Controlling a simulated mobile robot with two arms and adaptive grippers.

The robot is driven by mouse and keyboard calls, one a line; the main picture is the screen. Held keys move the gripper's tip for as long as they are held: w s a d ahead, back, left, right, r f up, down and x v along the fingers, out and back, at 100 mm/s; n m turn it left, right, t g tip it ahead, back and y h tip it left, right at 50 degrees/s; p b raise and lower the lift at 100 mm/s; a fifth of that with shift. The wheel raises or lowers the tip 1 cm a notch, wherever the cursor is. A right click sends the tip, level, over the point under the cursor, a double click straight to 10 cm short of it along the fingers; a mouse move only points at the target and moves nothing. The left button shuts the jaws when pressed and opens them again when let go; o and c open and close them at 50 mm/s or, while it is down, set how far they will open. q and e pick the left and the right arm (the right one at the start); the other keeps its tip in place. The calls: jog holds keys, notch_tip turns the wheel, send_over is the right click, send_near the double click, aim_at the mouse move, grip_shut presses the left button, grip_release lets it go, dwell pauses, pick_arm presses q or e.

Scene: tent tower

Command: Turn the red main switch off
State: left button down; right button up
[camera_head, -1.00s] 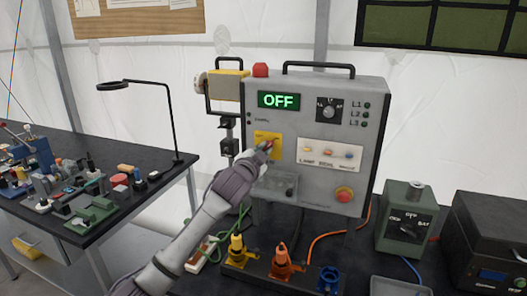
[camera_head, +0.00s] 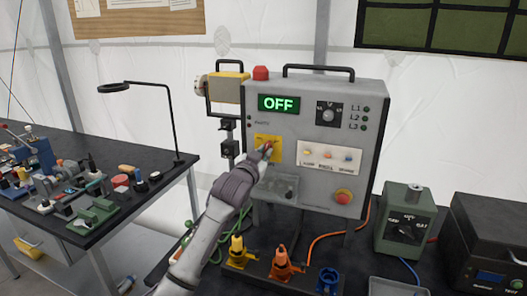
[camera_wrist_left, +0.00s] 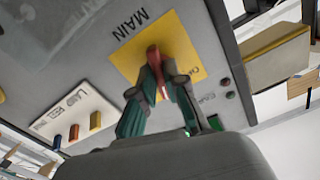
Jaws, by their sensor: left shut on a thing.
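The red main switch (camera_wrist_left: 153,56) sits on a yellow plate (camera_wrist_left: 126,60) marked MAIN on the grey panel (camera_head: 318,107). My left gripper (camera_head: 266,151) reaches the switch from below in the head view. In the left wrist view my left gripper (camera_wrist_left: 160,90) is shut on the red handle, one green-padded finger on each side. The fingers hide part of the handle, and its exact angle is hard to read. The panel's display (camera_head: 279,102) reads OFF in green. My right gripper is not in view.
A selector knob (camera_head: 329,111) is above. Yellow, orange and blue connectors (camera_head: 283,262) stand in front. A green box (camera_head: 405,222) is to the right. A cluttered bench (camera_head: 150,190) is at left.

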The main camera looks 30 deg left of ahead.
pick_arm(q)
jog(key=n+p, duration=0.3)
jog(key=n, duration=0.3)
jog(key=shift+r, duration=0.1)
jog(key=n+p, duration=0.3)
jog(key=n, duration=0.3)
jog(key=shift+n, duration=0.3)
dwell(0.3)
jog(key=c, duration=1.2)
grip_release()
jog(key=shift+s, duration=0.1)
jog(key=v, duration=1.1)
jog(key=shift+s+d, duration=0.2)
jog(key=shift+s, duration=0.2)
